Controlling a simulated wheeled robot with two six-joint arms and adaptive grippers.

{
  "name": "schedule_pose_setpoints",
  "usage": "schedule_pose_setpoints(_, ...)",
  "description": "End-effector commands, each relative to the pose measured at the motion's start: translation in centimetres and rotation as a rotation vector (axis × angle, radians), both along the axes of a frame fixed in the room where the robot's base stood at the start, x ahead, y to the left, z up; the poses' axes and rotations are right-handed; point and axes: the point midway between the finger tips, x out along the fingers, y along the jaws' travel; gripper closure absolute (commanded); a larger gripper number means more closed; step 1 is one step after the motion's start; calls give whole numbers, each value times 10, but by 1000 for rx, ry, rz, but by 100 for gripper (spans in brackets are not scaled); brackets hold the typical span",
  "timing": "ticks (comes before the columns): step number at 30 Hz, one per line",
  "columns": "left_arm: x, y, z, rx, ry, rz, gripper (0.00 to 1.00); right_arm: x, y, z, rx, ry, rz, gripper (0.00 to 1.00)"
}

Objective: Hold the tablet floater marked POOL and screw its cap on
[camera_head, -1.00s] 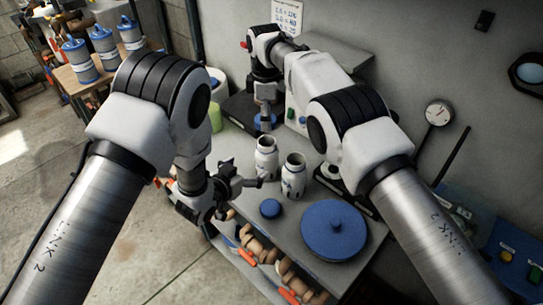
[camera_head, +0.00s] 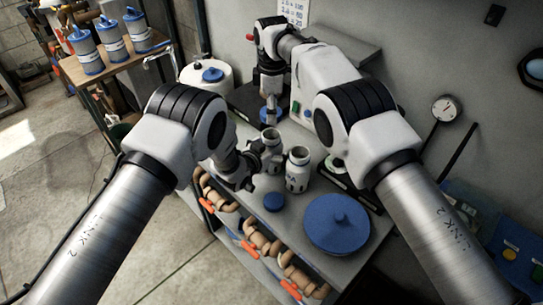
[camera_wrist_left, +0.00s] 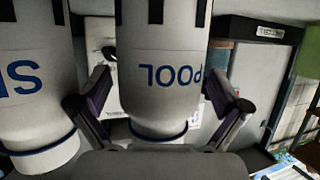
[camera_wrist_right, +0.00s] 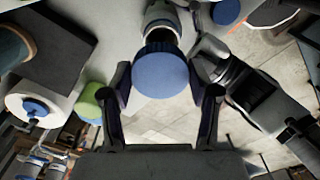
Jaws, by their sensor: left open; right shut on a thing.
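The POOL floater (camera_head: 271,150) is a white bottle standing upright on the bench; its blue POOL lettering shows in the left wrist view (camera_wrist_left: 165,58). My left gripper (camera_wrist_left: 158,88) is open, with a finger on either side of this floater; contact is not clear. In the head view the left gripper (camera_head: 250,167) is at the bottle's left side. My right gripper (camera_wrist_right: 165,84) is shut on a blue cap (camera_wrist_right: 160,75). In the head view it holds the cap (camera_head: 270,113) above and behind the floater. The floater's dark open top (camera_wrist_right: 160,36) is partly hidden by the cap.
A second white bottle (camera_head: 297,170) stands close on the right of the POOL floater. Another blue cap (camera_head: 273,202) and a large blue lid (camera_head: 337,224) lie on the bench. A white drum (camera_head: 222,80) stands behind. Pipe fittings (camera_head: 262,243) hang along the front edge.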

Motion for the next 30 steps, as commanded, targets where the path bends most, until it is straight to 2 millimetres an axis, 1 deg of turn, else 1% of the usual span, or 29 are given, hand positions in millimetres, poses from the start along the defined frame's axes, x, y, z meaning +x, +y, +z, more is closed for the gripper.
schedule_pose_setpoints(7,1,0,0,0,0,0,0,0,0,0,0,0,0,57)
schedule_pose_setpoints(8,1,0,0,0,0,0,7,0,0,0,0,0,0,57)
schedule_pose_setpoints(9,1,0,0,0,0,0,21,0,0,0,0,0,0,57)
schedule_pose_setpoints(11,1,0,0,0,0,0,43,0,0,0,0,0,0,57)
schedule_pose_setpoints(12,1,0,0,0,0,0,57,0,0,0,0,0,0,57)
schedule_pose_setpoints(14,1,0,0,0,0,0,78,0,0,0,0,0,0,57)
schedule_pose_setpoints(15,1,0,0,0,0,0,91,0,0,0,0,0,0,57)
schedule_pose_setpoints(18,0,0,-1,1,1,0,91,0,0,-1,0,0,0,57)
schedule_pose_setpoints(20,0,0,-1,1,1,0,92,0,0,-6,0,2,0,57)
schedule_pose_setpoints(27,0,0,-1,2,3,0,92,2,-2,-41,1,3,0,57)
schedule_pose_setpoints(30,0,0,-2,2,3,0,92,3,-2,-50,2,0,0,57)
